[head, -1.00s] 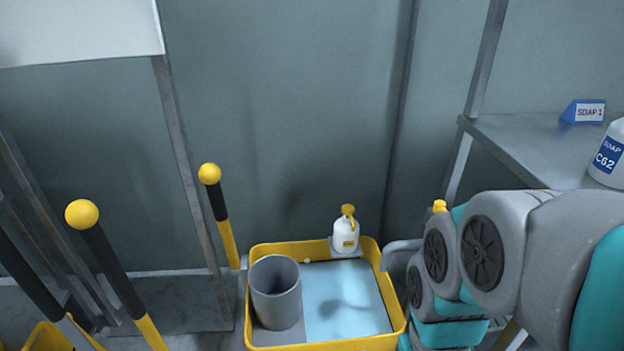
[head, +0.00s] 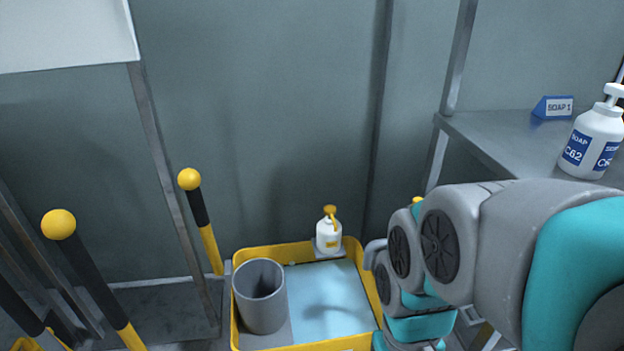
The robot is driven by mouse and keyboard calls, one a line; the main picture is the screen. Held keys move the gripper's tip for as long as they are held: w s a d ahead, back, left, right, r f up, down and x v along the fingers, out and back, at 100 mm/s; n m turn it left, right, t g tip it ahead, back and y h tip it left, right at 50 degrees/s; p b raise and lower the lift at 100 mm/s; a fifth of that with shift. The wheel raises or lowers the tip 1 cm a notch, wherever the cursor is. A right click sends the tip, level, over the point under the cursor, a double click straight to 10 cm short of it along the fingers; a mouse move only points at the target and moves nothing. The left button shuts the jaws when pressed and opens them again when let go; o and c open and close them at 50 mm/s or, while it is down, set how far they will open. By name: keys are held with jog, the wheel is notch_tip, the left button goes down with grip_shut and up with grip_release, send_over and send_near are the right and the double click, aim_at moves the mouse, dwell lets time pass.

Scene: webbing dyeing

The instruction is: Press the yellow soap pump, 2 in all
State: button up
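The yellow soap pump (head: 330,215) has a round yellow head on a small white bottle with a yellow label. It stands upright at the back rim of the yellow basin (head: 270,250), which holds light blue liquid. My arm fills the right side of the head view, to the right of the pump. My gripper is not seen; the arm's end is hidden behind its own links. Nothing is seen touching the pump.
A grey cylinder (head: 260,300) stands at the basin's left. Yellow-knobbed levers (head: 60,224) (head: 190,180) rise at left. A metal shelf (head: 500,135) at right bears a white C62 soap bottle (head: 592,140) and a blue SOAP 1 sign (head: 553,107). A small yellow thing (head: 417,200) is mostly hidden behind my arm.

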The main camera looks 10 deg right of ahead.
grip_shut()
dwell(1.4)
